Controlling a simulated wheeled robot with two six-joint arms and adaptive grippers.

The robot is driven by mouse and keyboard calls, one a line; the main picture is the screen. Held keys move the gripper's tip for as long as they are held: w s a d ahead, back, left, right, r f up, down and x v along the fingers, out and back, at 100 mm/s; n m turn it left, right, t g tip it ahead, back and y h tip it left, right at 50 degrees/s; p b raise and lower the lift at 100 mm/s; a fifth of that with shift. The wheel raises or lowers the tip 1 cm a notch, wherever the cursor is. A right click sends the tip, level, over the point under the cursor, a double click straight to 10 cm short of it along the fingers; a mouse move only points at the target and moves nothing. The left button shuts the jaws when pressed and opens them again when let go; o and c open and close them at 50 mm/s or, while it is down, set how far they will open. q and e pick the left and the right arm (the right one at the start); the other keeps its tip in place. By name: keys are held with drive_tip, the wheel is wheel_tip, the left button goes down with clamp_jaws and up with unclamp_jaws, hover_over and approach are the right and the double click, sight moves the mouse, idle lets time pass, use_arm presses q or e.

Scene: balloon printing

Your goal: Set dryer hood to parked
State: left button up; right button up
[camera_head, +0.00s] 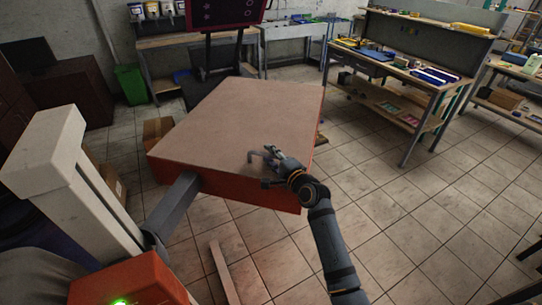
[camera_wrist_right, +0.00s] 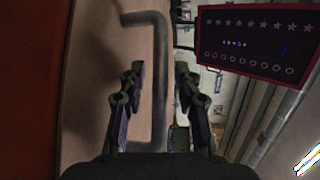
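The dryer hood (camera_head: 235,120) is a large flat box with a beige top face and orange-red sides, in the middle of the head view. A dark grey arm (camera_head: 175,205) joins it at its near left side. A grey bar handle (camera_head: 257,156) stands on it near the right front corner. My right gripper (camera_head: 282,163) is at this handle. In the right wrist view the handle (camera_wrist_right: 159,60) runs between the two spread fingers of my right gripper (camera_wrist_right: 160,85); firm contact does not show. My left gripper is not in view.
A white column (camera_head: 62,165) and an orange box (camera_head: 130,283) with a green light stand at the left. A dark panel with a red frame (camera_head: 225,12) is behind the hood. Workbenches (camera_head: 410,75) line the back right. The tiled floor at right is clear.

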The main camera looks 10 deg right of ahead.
drive_tip(key=c, duration=0.5)
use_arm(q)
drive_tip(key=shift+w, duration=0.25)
use_arm(e)
clamp_jaws()
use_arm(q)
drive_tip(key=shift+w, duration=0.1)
